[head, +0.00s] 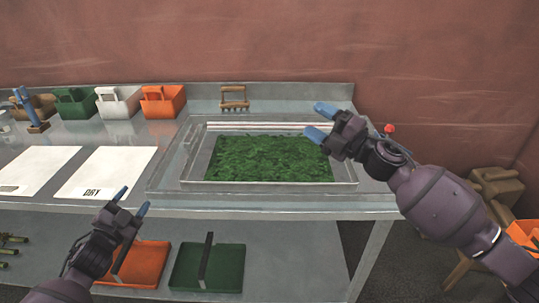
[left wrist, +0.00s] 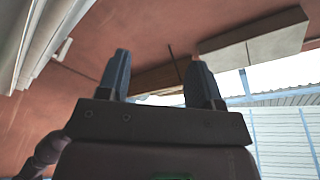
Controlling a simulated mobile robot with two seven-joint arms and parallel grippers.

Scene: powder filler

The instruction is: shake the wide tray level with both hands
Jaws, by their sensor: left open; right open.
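The wide tray (head: 270,184) is a grey metal tray on the right part of the metal table. A layer of green leafy material (head: 262,158) covers its bottom. My left gripper (head: 133,200) is open and empty, in front of the table's front edge, left of the tray and apart from it. In the left wrist view my left gripper (left wrist: 160,75) points up at the wall and roof with nothing between its fingers. My right gripper (head: 320,122) is open and empty, above the tray's far right part in the picture. It hides part of the tray's right side.
A wooden rake-like tool (head: 234,98) stands behind the tray. Green (head: 76,103), white (head: 119,101) and orange (head: 163,101) bins line the table's back. A "DRY" sheet (head: 112,170) lies left of the tray. Orange (head: 145,264) and green (head: 207,270) dustpan-like trays sit on the lower shelf.

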